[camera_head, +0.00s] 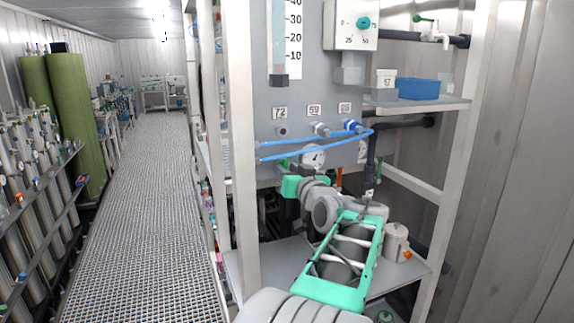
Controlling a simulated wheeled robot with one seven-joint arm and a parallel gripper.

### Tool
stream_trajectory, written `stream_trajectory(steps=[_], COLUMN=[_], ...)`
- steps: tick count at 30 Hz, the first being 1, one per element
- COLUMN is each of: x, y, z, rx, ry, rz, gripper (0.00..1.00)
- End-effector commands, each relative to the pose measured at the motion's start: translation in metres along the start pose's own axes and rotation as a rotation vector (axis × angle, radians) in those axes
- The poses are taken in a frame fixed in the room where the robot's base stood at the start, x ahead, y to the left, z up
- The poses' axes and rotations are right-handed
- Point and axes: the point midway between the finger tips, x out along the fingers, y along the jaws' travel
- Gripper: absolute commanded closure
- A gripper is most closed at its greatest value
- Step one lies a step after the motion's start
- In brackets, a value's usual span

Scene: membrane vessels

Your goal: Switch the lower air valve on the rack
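The rack (243,150) stands in front of me, with a grey panel (300,95) on it. A white valve (435,37) with a green handle (425,19) sits on the upper black pipe at the top right. A lower black pipe (405,123) runs below the shelf; my arm and nearby parts crowd the area under it. I cannot clearly make out the lower air valve. My arm reaches up from the bottom centre, and its teal end, my gripper (290,187), is just below a round gauge (313,156). Its fingers are too small and hidden to read.
Blue hoses (300,150) cross the panel front above my arm. A blue tray (418,88) and a white cup (386,79) stand on the right shelf. A white container (396,240) is right of my arm. The grated walkway (140,200) on the left is clear.

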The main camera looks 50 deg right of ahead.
Motion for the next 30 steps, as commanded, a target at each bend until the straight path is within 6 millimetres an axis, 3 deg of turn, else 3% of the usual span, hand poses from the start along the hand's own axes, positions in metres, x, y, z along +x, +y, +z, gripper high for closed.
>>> stream_trajectory(steps=[7,19,30], x=[0.0010,0.0008,0.0007], y=[0.0003,0.0002,0.0003], z=[0.0008,0.0008,0.0013], rx=[0.000,0.000,0.016], ry=[0.000,-0.001,-0.001], rz=[0.001,0.001,0.000], gripper=[0.68,1.00,1.00])
